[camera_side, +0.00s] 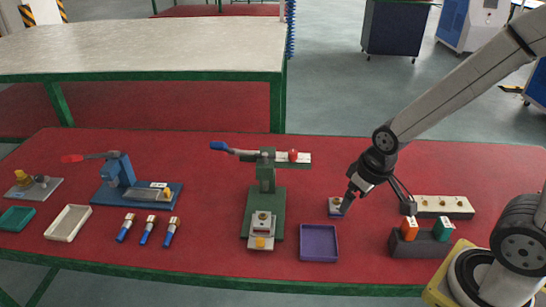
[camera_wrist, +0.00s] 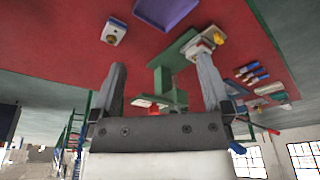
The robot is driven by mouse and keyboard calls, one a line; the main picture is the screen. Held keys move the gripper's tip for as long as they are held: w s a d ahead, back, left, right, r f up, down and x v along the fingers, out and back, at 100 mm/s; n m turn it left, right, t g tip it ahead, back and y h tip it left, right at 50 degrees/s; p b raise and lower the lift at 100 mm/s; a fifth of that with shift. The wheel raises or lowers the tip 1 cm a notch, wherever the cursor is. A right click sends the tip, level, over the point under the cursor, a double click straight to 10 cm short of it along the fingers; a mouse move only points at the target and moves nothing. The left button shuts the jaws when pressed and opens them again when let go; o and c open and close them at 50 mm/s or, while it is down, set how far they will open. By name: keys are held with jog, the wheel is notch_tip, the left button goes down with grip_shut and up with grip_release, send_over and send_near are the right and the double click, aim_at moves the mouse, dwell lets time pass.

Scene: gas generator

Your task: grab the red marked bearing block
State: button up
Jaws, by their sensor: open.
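A small pale bearing block (camera_side: 335,206) sits alone on the red tabletop, right of the green press. It also shows in the wrist view (camera_wrist: 113,32), at the upper left beyond my fingers, with a round dark hole; I cannot make out a red mark on it. My gripper (camera_side: 346,206) is tilted down close beside the block's right side in the side view. In the wrist view its two fingers (camera_wrist: 165,75) are spread apart with nothing between them. Whether a fingertip touches the block is not clear. Another pale block (camera_side: 262,221) sits on the green press.
The green press (camera_side: 266,176) with a blue-handled lever stands left. A purple tray (camera_side: 319,243) lies in front. A dark holder (camera_side: 420,245) with orange and green pieces and a cream-topped rack (camera_side: 443,206) stand right. A blue clamp fixture (camera_side: 118,171) is far left.

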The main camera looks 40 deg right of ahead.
jog(key=m+y, duration=0.3)
jog(key=m, duration=2.4)
send_near(264, 218)
notch_tip(264, 218, down, 2)
jog(key=shift+w+a+f+t, duration=0.1)
jog(key=shift+a+f+t, duration=0.05)
jog(key=shift+t, duration=0.15)
jog(key=shift+f, duration=0.1)
jog(key=shift+x, duration=1.2)
jog(key=shift+x, duration=2.6)
